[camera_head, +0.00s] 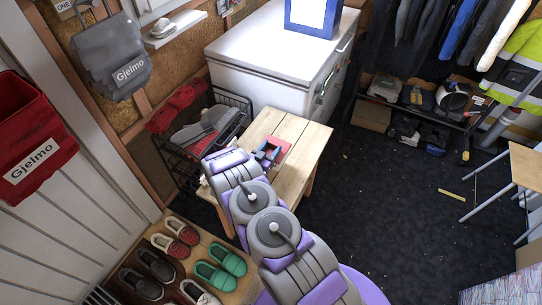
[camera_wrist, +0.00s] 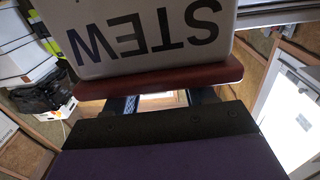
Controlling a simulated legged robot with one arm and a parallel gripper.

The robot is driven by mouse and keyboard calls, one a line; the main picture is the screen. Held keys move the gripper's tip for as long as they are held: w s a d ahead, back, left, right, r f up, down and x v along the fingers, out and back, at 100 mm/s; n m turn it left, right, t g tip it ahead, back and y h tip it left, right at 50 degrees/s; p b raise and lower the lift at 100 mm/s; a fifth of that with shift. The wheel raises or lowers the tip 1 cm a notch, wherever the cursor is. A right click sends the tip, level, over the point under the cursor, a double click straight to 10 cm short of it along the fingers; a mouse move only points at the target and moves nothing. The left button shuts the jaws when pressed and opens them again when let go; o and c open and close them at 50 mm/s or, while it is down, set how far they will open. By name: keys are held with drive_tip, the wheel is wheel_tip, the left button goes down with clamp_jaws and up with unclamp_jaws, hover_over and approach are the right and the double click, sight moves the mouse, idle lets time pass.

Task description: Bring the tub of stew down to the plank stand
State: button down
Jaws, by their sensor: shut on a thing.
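The tub of stew (camera_wrist: 146,60) is pale with a dark red lid (camera_wrist: 170,82). In the wrist view its STEW lettering appears upside down. In the head view only the red top (camera_head: 281,144) shows clearly, over the plank stand (camera_head: 303,140), a small light wooden table. My gripper (camera_head: 267,153) is at that red top. In the wrist view my gripper (camera_wrist: 162,99) has its two fingers at the lid and is shut on the tub there. My arm hides part of the stand. I cannot tell whether the tub's base touches the planks.
A white chest freezer (camera_head: 262,60) with a blue-and-white box (camera_head: 312,18) stands behind the stand. A black wire basket (camera_head: 205,125) is close on its left. Shoes (camera_head: 180,262) lie front left. The dark floor (camera_head: 380,200) to the right is mostly clear.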

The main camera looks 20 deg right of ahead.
sight(269, 153)
drive_tip(key=shift+a+f, duration=0.2)
drive_tip(key=shift+f, duration=0.2)
wheel_tip(269, 153, down, 2)
drive_tip(key=shift+a+f+b, duration=0.1)
drive_tip(key=shift+f+b, duration=0.05)
drive_tip(key=shift+b, duration=0.3)
drive_tip(key=shift+f, duration=0.35)
drive_tip(key=shift+d, duration=0.4)
drive_tip(key=shift+a+f, duration=0.3)
drive_tip(key=shift+f, duration=0.05)
drive_tip(key=shift+s+f+b, duration=0.15)
drive_tip(key=shift+b, duration=0.15)
